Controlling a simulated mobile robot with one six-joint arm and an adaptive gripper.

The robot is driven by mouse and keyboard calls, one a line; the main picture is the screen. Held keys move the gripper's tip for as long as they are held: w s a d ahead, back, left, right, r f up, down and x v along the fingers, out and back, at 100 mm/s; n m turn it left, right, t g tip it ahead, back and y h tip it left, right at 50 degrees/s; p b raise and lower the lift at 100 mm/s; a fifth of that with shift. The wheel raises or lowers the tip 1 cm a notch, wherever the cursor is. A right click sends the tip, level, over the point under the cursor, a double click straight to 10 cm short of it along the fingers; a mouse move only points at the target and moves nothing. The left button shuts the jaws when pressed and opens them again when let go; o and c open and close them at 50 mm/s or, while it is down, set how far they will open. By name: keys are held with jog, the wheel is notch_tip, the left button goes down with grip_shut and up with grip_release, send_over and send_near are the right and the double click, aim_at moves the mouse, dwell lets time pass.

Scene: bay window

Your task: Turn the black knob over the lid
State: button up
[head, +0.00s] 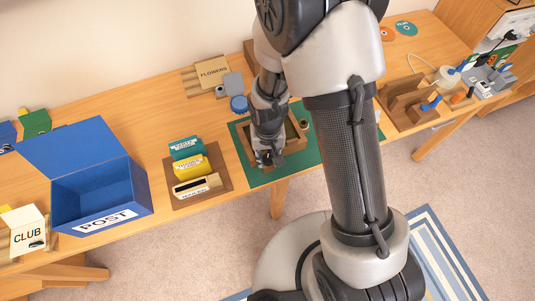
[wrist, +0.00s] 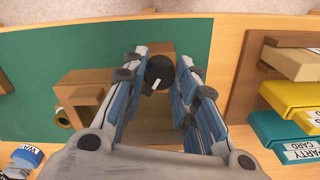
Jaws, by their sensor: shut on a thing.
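The black knob (wrist: 160,72), round with a white mark, sits between my fingertips in the wrist view. My gripper (wrist: 161,66) is shut on it, one finger on each side. Brown wood (wrist: 92,92), part of a wooden box, shows beside and below the knob; I cannot tell which part is the lid. In the head view my gripper (head: 270,158) points down at the front of the wooden box (head: 296,144) on a green mat (head: 307,158). The knob is hidden there by my gripper, and my arm covers part of the box.
A card rack (head: 205,194) with several cards stands left of the mat. Further left is an open blue POST box (head: 128,195). A blue-capped jar (head: 238,103) stands behind the mat. A wooden stand (head: 405,104) is to the right, beyond my arm.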

aim_at(268, 158)
jog(key=n, duration=0.6)
jog(key=shift+w, duration=0.1)
dwell(0.6)
jog(key=o, duration=1)
jog(key=shift+o, duration=0.2)
notch_tip(268, 158, up, 12)
jog(key=shift+r, duration=0.1)
